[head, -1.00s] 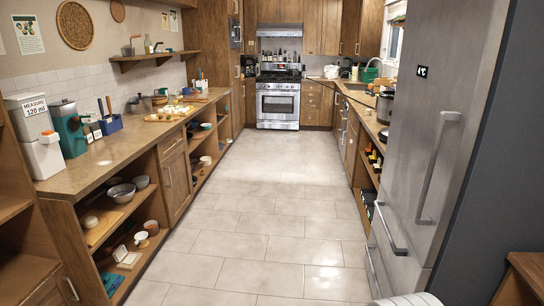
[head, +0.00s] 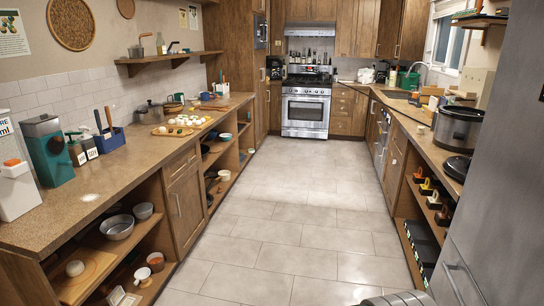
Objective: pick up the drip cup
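I cannot tell for sure which thing is the drip cup. A white dispenser (head: 14,192) with an orange part stands on the left counter, cut off by the picture edge. My gripper is not in view.
The tiled floor (head: 290,215) between the counters is clear. Bowls (head: 117,227) sit on the left cabinet's upper shelf. A tray of small items (head: 181,126) lies on the left counter (head: 145,165). A grey fridge (head: 475,215) and a slow cooker (head: 457,128) bound the right.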

